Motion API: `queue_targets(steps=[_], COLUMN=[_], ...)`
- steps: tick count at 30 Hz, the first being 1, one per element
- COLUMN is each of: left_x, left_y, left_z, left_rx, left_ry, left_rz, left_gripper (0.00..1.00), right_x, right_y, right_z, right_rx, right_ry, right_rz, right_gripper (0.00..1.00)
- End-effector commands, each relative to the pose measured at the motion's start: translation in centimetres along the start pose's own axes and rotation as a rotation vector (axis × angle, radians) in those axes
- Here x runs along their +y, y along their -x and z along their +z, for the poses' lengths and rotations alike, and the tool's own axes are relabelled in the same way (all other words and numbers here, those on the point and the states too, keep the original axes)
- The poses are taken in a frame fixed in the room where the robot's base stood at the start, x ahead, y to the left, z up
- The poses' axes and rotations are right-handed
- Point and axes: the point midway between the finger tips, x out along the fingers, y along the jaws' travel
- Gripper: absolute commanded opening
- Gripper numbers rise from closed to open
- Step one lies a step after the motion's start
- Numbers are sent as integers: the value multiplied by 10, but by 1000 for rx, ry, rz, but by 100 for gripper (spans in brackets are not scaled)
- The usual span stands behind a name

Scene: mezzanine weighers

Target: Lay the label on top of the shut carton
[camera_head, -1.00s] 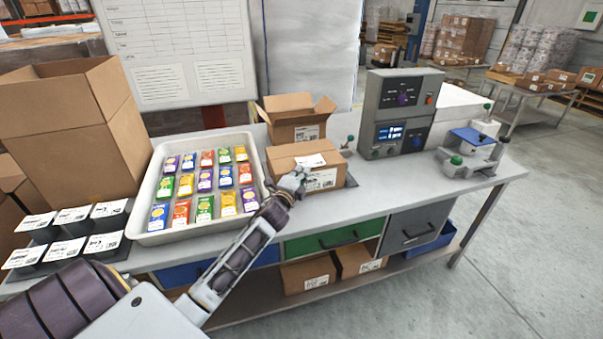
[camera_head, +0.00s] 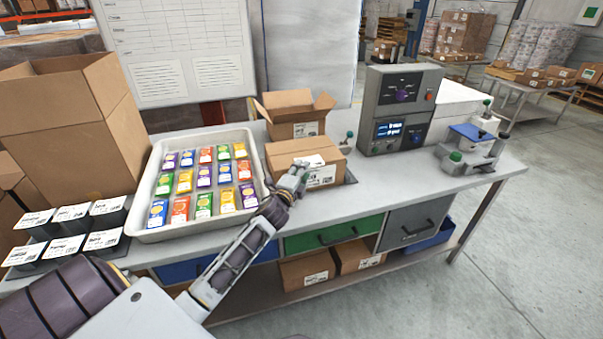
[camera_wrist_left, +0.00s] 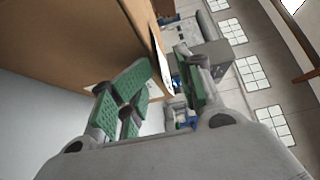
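The shut carton (camera_head: 288,158) sits on the bench behind my left gripper (camera_head: 299,172). A white label (camera_head: 314,160) shows on its top, close to the front edge; another white label is on its front face. In the left wrist view, my left gripper (camera_wrist_left: 160,92) has its green-padded fingers apart beside the brown carton (camera_wrist_left: 70,35). A thin white label edge (camera_wrist_left: 159,52) shows beyond them at the carton's edge; I see nothing clearly pinched. Whether the label lies fully flat is hard to tell. My right gripper is out of view.
An open carton (camera_head: 295,112) stands behind the shut one. A white tray (camera_head: 150,236) of colourful packets and black stands with labels (camera_head: 66,247) are to the left. A grey control box (camera_head: 400,100) and a scale-like device (camera_head: 470,155) stand right. The bench front right is clear.

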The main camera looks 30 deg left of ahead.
Motion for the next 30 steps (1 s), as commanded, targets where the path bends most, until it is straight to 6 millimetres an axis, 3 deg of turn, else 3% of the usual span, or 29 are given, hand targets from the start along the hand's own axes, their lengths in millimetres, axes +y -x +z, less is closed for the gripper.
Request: queue_targets(steps=[10, 17, 30], left_x=[-9, -9, -4], left_y=[-2, 2, 35], left_z=[5, 5, 2], left_rx=[-6, -7, -3], left_ry=[-6, -7, -3], left_rz=[-15, -15, -7], left_gripper=[30, 30, 30], right_x=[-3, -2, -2], right_y=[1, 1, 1], right_z=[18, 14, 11], right_rx=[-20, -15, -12], right_ry=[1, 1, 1], right_rz=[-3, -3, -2], right_gripper=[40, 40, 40])
